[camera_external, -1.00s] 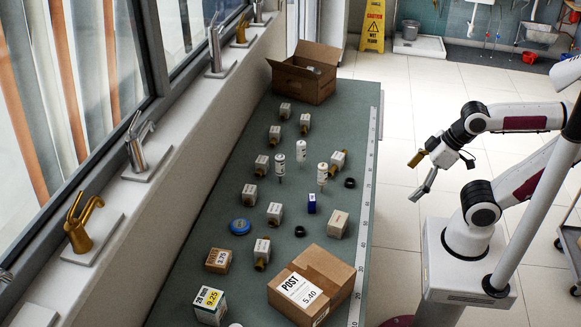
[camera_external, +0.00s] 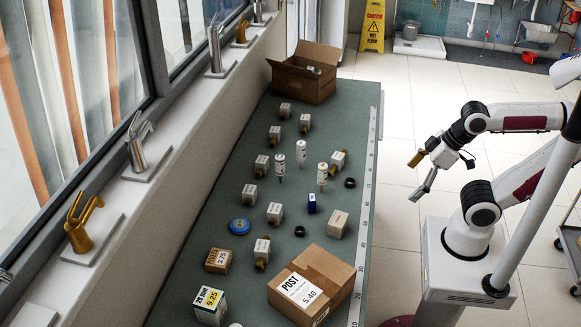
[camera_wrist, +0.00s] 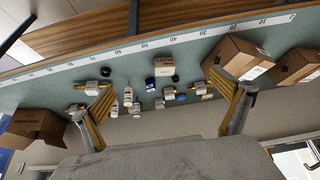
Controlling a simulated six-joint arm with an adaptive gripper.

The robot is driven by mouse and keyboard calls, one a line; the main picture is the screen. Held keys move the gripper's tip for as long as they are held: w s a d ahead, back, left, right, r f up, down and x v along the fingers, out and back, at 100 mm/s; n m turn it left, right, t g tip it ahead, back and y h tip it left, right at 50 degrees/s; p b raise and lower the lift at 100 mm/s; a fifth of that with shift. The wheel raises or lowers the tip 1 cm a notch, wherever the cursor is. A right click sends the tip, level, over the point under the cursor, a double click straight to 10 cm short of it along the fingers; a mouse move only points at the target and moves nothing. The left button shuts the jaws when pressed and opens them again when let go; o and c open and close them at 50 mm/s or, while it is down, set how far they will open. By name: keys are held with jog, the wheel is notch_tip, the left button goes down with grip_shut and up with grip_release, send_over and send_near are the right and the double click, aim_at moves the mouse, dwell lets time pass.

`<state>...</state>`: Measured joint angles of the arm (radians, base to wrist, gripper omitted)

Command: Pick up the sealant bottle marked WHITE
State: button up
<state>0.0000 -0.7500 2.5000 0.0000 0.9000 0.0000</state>
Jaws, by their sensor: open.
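Three white sealant bottles stand upright near the middle of the green table: one at the back (camera_external: 301,151), one at the left (camera_external: 279,167) and one at the right (camera_external: 322,176). Their labels are too small to read, so I cannot tell which is marked WHITE. Two white bottles also show in the wrist view, an upper one (camera_wrist: 128,97) and a lower one (camera_wrist: 114,110). My gripper (camera_external: 419,174) is open and empty, beyond the table's right edge and apart from the bottles. Its spread fingers show in the wrist view (camera_wrist: 168,118).
Several small boxed fittings surround the bottles, one (camera_external: 338,160) close by on the right. A POST carton (camera_external: 312,283) stands at the front, an open carton (camera_external: 302,77) at the back. A blue tin (camera_external: 240,226) and black rings (camera_external: 300,231) lie in between.

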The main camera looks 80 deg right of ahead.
dwell(0.3)
jog(key=c, duration=1.6)
jog(key=w+d+f+m+t+h, duration=0.1)
jog(key=w+d+f+t, duration=0.1)
jog(key=w+d, duration=0.4)
jog(key=w+d+f+m+t+h, duration=0.1)
jog(key=w+d+f+t, duration=0.1)
jog(key=w+d, duration=0.5)
jog(key=w+d+f+m+t+h, duration=0.1)
jog(key=w+d, duration=0.5)
jog(key=w, duration=1)
jog(key=shift+w+d+f+t+h, duration=0.1)
jog(key=shift+d+f+t+h, duration=0.15)
jog(key=shift+f, duration=0.4)
jog(key=shift+d+f+t+h, duration=0.15)
jog(key=shift+f+h, duration=0.1)
jog(key=shift+f, duration=0.35)
jog(key=shift+w+d+f+m+t+h, duration=0.35)
jog(key=shift+d+f, duration=0.65)
jog(key=shift+d, duration=0.35)
jog(key=shift+w+d+f+m+t+h, duration=0.2)
jog(key=shift+w+d+f+t+h, duration=0.15)
jog(key=shift+d+f, duration=0.85)
jog(key=shift+w+d+f+m+t+h, duration=0.25)
jog(key=shift+w+d+f, duration=0.4)
jog(key=shift+d, duration=0.85)
